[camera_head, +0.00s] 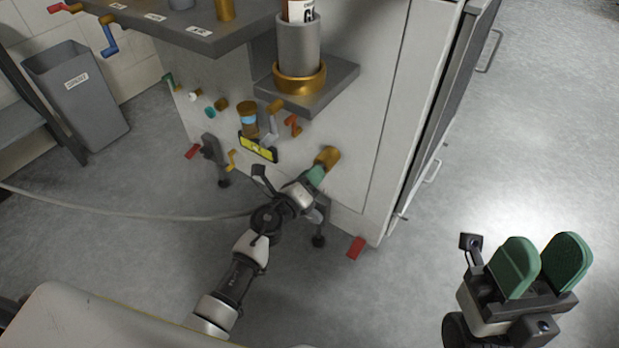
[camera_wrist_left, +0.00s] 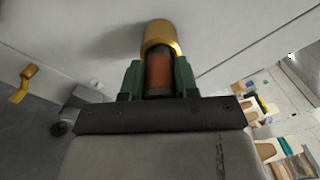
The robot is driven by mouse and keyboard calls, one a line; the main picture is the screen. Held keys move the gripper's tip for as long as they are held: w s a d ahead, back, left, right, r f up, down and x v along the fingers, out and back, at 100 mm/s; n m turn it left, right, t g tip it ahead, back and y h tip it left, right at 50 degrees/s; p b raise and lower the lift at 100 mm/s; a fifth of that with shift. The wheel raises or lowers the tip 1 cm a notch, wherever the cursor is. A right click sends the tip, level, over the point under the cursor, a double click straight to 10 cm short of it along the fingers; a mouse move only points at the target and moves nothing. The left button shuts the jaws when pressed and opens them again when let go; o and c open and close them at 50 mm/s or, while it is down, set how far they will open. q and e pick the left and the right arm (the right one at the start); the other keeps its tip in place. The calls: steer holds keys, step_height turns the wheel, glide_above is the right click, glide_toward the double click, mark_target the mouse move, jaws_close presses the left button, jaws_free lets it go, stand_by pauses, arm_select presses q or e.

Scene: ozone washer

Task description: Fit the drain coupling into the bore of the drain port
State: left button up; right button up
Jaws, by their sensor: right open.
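The drain port (camera_head: 327,157) is a brass collar standing out low on the washer's white front panel. In the left wrist view the port (camera_wrist_left: 158,33) is straight ahead, above the fingertips. The drain coupling (camera_wrist_left: 159,75), a copper-brown cylinder with dark parts, sits between the green fingers of my left gripper (camera_wrist_left: 158,80), which is shut on it. The coupling's far end meets the port's rim, roughly in line; how deep it reaches is hidden. In the head view my left gripper (camera_head: 316,176) hides the coupling. My right gripper (camera_head: 541,266) is open and empty, over bare floor.
A shelf with a grey cylinder (camera_head: 298,47) in a brass ring juts out above the port. Coloured valve handles and a yellow-framed gauge (camera_head: 258,148) are left of it. A hose (camera_head: 120,212) crosses the floor. A grey bin (camera_head: 78,95) stands at the left. The right floor is clear.

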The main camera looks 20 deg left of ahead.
arm_select(q)
steer(key=o, duration=0.5)
steer(key=v, duration=1)
steer(key=shift+s, duration=0.4)
steer(key=shift+a, duration=0.15)
